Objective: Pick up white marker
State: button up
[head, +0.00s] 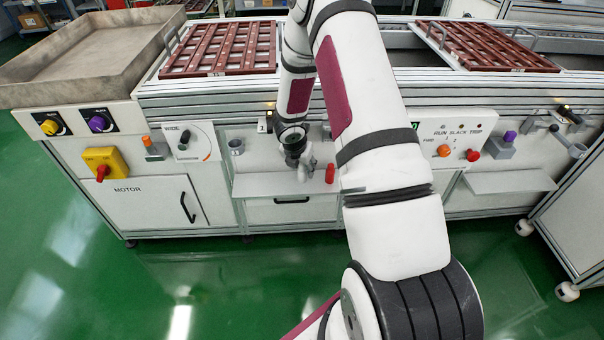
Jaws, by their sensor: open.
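My gripper (305,172) hangs in front of the conveyor's front panel, just above a small grey shelf (262,184). Its jaws are open, and they are small and partly turned away in this view. I cannot clearly make out a white marker; it may be hidden behind my gripper or arm. A small white tag with a dark "1" (264,126) is on the panel, up and left of my gripper. A small red piece (330,173) is close to the right of my gripper, at the shelf.
A grey cup-like holder (236,147) is left of the shelf. A panel with a dark lever (190,142) and a yellow switch box (105,163) are further left. Brown slatted trays (224,48) lie on top. An empty grey bin (85,55) is at upper left. Green floor is clear.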

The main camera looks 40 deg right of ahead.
grip_shut()
jog(key=shift+r, duration=0.2)
